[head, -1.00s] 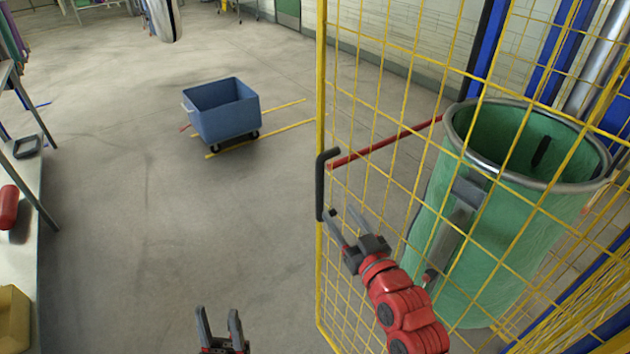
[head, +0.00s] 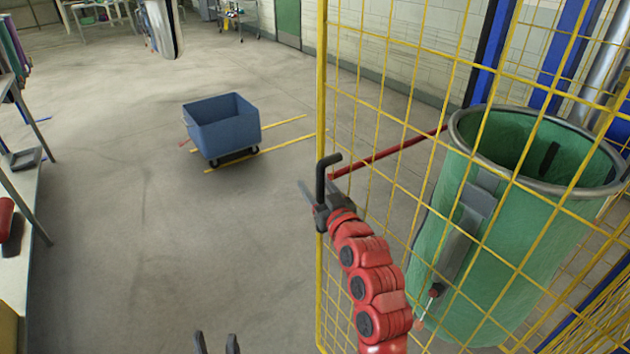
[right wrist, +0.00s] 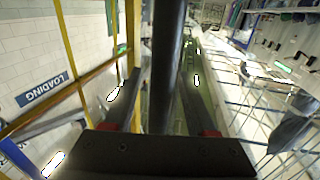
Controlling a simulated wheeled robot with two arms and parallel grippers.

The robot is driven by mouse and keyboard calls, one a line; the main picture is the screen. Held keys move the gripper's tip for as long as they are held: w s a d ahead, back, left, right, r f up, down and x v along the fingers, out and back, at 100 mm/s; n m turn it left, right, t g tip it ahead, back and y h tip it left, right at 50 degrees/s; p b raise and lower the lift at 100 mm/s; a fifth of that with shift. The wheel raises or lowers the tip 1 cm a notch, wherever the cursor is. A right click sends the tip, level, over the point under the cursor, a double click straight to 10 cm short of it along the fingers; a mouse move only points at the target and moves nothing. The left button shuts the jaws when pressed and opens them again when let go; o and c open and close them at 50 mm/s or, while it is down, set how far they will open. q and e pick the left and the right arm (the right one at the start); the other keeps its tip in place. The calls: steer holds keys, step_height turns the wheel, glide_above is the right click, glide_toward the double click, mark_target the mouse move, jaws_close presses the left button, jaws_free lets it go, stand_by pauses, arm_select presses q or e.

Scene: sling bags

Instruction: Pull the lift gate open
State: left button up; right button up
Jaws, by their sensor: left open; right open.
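The lift gate is a yellow wire-mesh panel (head: 321,70) at the right of the head view. A black bar handle (head: 322,172) stands on its left upright edge. My right gripper (head: 318,194) is at the handle's lower part, its fingers open. In the right wrist view the dark handle bar (right wrist: 165,70) runs between the two open fingers, with a gap visible on at least the right side. The handle's lower end is hidden by the gripper. My left gripper (head: 216,343) is open and empty at the bottom edge, away from the gate.
A large green bin (head: 470,240) stands behind the mesh, near a red bar (head: 395,152). A blue wheeled cart (head: 222,128) stands on open floor to the left. A shelf (head: 25,215) runs along the left edge. The floor between is clear.

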steer(key=shift+w+a, duration=0.1)
steer(key=shift+w, duration=0.15)
jaws_close()
stand_by(1.4)
